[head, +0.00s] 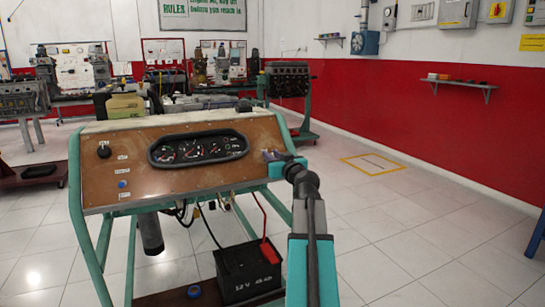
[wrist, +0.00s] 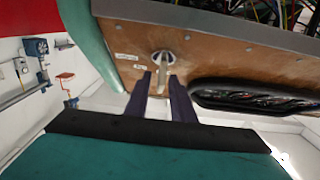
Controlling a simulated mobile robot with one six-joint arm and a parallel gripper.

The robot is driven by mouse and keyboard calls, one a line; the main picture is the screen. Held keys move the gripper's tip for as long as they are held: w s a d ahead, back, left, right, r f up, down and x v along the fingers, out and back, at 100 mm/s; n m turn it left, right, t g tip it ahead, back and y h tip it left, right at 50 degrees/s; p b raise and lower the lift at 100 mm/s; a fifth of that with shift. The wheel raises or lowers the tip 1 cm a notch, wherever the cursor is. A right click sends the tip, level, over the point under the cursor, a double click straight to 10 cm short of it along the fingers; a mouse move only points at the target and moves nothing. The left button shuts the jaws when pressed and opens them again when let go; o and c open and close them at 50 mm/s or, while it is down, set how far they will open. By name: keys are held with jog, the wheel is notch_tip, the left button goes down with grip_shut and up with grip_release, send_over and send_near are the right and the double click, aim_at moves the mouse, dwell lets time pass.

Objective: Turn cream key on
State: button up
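The cream key (wrist: 163,59) sits in a round switch on the brown wooden panel (wrist: 225,62) in the wrist view, which looks upside down. My gripper (wrist: 162,80) has two dark purple fingers pointing at the panel, with a clear gap between them. The key lies at or just beyond the fingertips, in line with the gap; I cannot tell whether either finger touches it. In the head view my gripper (head: 272,156) is at the panel's (head: 125,180) right end, and the key is hidden there.
A gauge cluster (head: 200,148) is beside the key on the panel. A teal frame (head: 75,190) carries the panel. Wires hang below, above a black battery (head: 247,271). Other engine trainers stand behind; the floor to the right is clear.

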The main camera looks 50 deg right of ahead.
grip_shut()
jog(key=shift+d+r+m+g+h+p, duration=0.15)
jog(key=shift+m+g+h+p, duration=0.55)
jog(key=shift+m+p, duration=1.05)
jog(key=m+g+h+p, duration=0.1)
jog(key=m+h+p, duration=0.1)
jog(key=p, duration=0.4)
jog(key=shift+s+p, duration=0.1)
jog(key=shift+p, duration=0.3)
jog(key=m+g+h+p, duration=0.1)
jog(key=m+p, duration=0.1)
jog(key=p, duration=0.6)
jog(key=shift+d+r, duration=0.15)
jog(key=shift+d, duration=0.05)
jog(key=m+g+p, duration=0.1)
jog(key=m+p, duration=0.1)
jog(key=p, duration=1)
jog(key=shift+m+g+h, duration=0.3)
jog(key=shift+m+h, duration=0.05)
jog(key=shift+h, duration=0.05)
jog(key=shift+p, duration=1.25)
jog(key=shift+a+f+m+p, duration=0.1)
jog(key=shift+f+m+p, duration=0.3)
jog(key=shift+p, duration=0.25)
